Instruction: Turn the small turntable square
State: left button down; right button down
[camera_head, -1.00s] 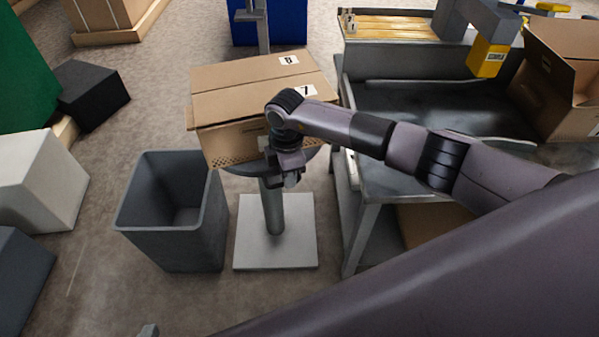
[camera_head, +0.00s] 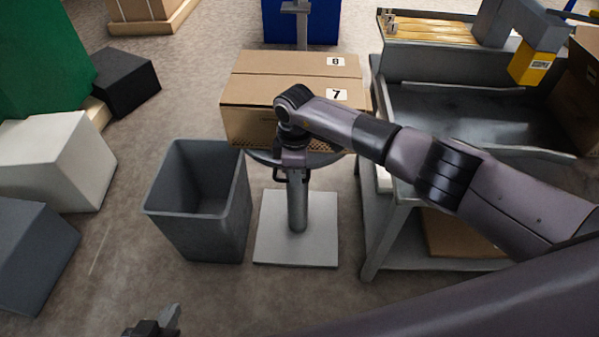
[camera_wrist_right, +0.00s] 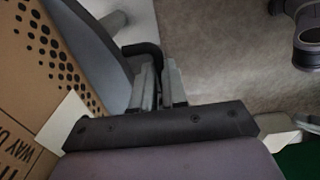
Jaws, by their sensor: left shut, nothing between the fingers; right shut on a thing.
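The small turntable (camera_head: 262,158) is a round grey disc on a post, with a pale square base plate on the floor. A cardboard box (camera_head: 270,92) with labels 8 and 7 sits on it, its front edge nearly level in the head view. My right gripper (camera_head: 291,176) is at the disc's front rim, shut on a dark handle. The right wrist view shows the fingers (camera_wrist_right: 157,88) at this dark handle (camera_wrist_right: 143,48), beside the grey disc (camera_wrist_right: 92,48) and the box's perforated side (camera_wrist_right: 45,50). My left gripper (camera_head: 160,322) is shut and empty at the bottom edge.
A grey open bin (camera_head: 200,215) stands close left of the base plate. A grey metal bench (camera_head: 375,225) with a tray stands close on the right. White, dark and black blocks lie at the left. Bare floor lies in front.

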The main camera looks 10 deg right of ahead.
jog(key=shift+w+d, duration=0.1)
jog(key=shift+d, duration=0.1)
jog(key=c, duration=1.4)
grip_release()
jog(key=shift+c, duration=0.2)
jog(key=shift+a, duration=0.1)
notch_tip(320, 180, up, 7)
jog(key=shift+r+p, duration=0.15)
jog(key=shift+p, duration=0.7)
